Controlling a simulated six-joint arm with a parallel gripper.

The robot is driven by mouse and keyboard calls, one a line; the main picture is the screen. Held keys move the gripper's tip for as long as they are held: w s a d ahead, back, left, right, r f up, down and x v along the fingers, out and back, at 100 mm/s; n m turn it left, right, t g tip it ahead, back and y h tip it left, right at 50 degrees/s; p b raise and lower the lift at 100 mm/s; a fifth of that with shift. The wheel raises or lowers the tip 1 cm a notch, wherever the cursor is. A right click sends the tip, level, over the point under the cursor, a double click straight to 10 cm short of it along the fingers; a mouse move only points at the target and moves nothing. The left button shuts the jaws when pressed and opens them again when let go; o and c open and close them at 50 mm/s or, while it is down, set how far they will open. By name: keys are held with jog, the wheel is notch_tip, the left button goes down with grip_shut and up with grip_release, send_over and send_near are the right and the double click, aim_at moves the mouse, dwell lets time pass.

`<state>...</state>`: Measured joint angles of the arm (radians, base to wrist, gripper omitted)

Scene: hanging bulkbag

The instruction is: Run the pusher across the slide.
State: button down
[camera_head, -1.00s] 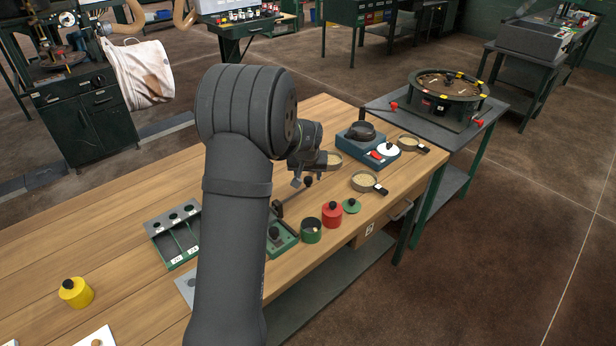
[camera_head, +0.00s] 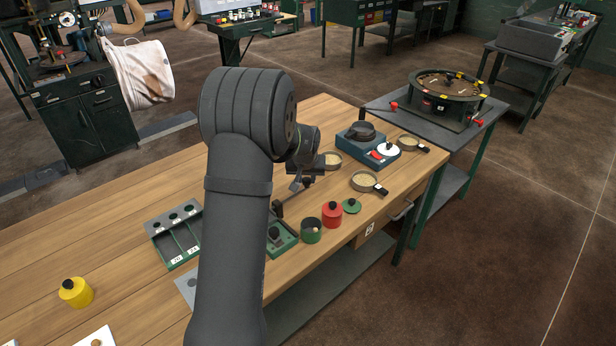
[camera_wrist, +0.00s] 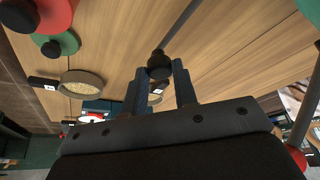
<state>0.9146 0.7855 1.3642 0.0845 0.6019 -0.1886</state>
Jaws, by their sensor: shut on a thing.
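My gripper (camera_head: 306,182) is over the bench, beyond the green base, partly hidden by my own arm. In the wrist view its two fingers (camera_wrist: 160,73) are closed on a black knob (camera_wrist: 159,62) with a thin grey rod running from it, which I take to be the pusher. A dark end of the rod (camera_head: 278,208) shows in the head view. A small green base (camera_head: 287,243) with a dark block on it stands just below that, perhaps the slide; my arm hides part of it. I cannot tell whether the rod touches it.
A green divided tray (camera_head: 177,240) and a yellow canister (camera_head: 75,292) are left.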

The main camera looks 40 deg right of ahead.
jog(key=a, duration=0.8)
jog(key=shift+a, duration=0.3)
jog(key=c, duration=1.1)
grip_release()
jog(key=shift+c, duration=0.2)
jog(key=v, duration=1.7)
jog(key=shift+r, duration=0.2)
jog(key=shift+f, duration=0.15)
jog(key=x, duration=1.7)
